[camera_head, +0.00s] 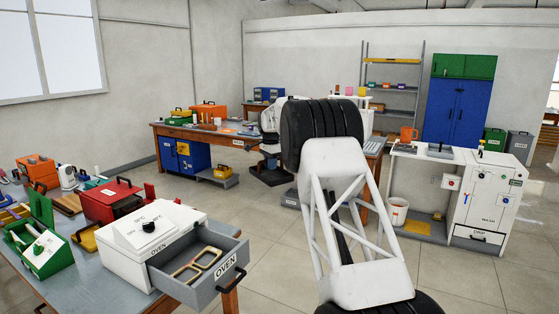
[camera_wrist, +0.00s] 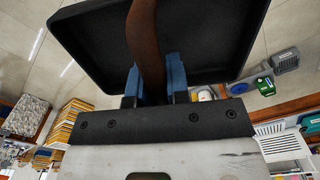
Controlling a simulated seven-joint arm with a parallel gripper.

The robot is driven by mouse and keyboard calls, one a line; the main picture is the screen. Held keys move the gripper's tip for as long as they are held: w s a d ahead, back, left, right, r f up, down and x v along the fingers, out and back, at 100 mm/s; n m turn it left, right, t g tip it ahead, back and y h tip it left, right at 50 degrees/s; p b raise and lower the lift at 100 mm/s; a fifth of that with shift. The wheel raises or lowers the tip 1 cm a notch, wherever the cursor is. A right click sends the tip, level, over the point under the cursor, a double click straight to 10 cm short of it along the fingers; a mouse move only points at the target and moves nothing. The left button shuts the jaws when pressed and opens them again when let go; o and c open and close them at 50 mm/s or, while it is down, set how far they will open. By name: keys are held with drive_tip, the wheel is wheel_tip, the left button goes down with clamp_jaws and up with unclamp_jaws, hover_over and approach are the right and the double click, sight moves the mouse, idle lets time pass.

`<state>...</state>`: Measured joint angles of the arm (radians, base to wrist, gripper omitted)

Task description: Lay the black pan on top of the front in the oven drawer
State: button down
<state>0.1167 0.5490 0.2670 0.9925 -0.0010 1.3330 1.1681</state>
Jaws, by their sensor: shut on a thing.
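The black pan (camera_wrist: 205,45) fills the upper part of the wrist view, a dark shallow tray with a raised rim. My gripper (camera_wrist: 154,80), with blue fingers, is shut on its brown strap-like handle, and the pan hangs clear of any surface there. The pan and gripper do not show in the head view. The white oven (camera_head: 140,250) stands on the left bench with its grey oven drawer (camera_head: 229,279) pulled open. The tan eyeglass front (camera_head: 198,263) lies inside the drawer, with nothing on top of it.
A red box (camera_head: 108,200) and a green open box (camera_head: 38,250) stand by the oven on the bench (camera_head: 80,297). My arm fills the centre of the head view. A white wash cabinet (camera_head: 490,205) stands at right. Open floor lies right of the drawer.

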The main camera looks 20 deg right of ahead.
drive_tip(key=s+a+f+m, duration=0.4)
drive_tip(key=s+a+f, duration=0.1)
drive_tip(key=a, duration=0.6)
drive_tip(key=s+a+f+m, duration=0.4)
drive_tip(key=s+a+f, duration=0.2)
drive_tip(key=a, duration=0.6)
drive_tip(key=s+a+f+m, duration=0.4)
drive_tip(key=s+a+f, duration=0.1)
drive_tip(key=a, duration=0.6)
drive_tip(key=shift+s+a+f, duration=0.15)
drive_tip(key=shift+s+f, duration=0.05)
drive_tip(key=shift+s, duration=0.3)
drive_tip(key=shift+f, duration=0.2)
wheel_tip(320, 180, down, 6)
drive_tip(key=shift+f, duration=0.15)
drive_tip(key=shift+f, duration=0.5)
drive_tip(key=shift+r, duration=0.1)
drive_tip(key=shift+r, duration=1.9)
